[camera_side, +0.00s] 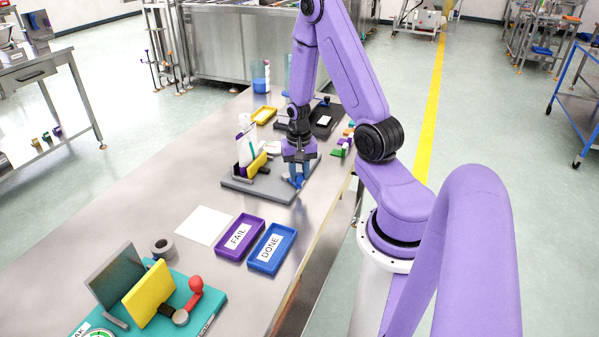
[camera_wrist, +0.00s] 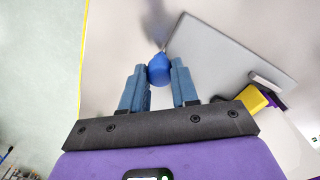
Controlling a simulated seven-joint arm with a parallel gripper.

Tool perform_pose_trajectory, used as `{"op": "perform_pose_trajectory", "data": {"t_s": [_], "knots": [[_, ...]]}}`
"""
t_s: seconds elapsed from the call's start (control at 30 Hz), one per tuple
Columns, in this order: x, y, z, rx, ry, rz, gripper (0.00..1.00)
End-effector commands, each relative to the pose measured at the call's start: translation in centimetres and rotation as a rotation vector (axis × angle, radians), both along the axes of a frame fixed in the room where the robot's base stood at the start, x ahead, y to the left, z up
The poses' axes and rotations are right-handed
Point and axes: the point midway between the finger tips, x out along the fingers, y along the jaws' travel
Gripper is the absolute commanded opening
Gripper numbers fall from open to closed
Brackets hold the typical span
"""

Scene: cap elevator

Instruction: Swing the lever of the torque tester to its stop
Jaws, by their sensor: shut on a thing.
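The torque tester has a grey base plate (camera_side: 262,187) on the table, with a yellow block (camera_side: 258,162) and dark parts on it. The grey plate also shows in the wrist view (camera_wrist: 225,50). My gripper (camera_side: 297,181) is low at the right side of the tester. In the wrist view, its blue fingers (camera_wrist: 159,74) are shut on a round blue knob (camera_wrist: 159,67), the end of the tester's lever. In the side view the fingers mostly hide the knob and lever, so the lever's exact angle is unclear.
A white bottle (camera_side: 244,140) stands at the tester. Nearer are the purple FAIL tray (camera_side: 222,253), the blue DONE tray (camera_side: 252,265), a white sheet (camera_side: 204,225), and a teal-based device (camera_side: 213,301) with a red-knobbed lever. A yellow tray (camera_side: 254,119) lies behind. The table's right edge is close to my gripper.

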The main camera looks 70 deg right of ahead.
Motion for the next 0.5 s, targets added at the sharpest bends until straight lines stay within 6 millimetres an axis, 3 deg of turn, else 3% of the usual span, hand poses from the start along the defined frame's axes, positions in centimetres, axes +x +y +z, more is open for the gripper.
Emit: {"op": "perform_pose_trajectory", "data": {"t_s": [0.5], "knots": [[1.7,1.9,0.0,0.000,0.000,-0.371,0.00]]}}
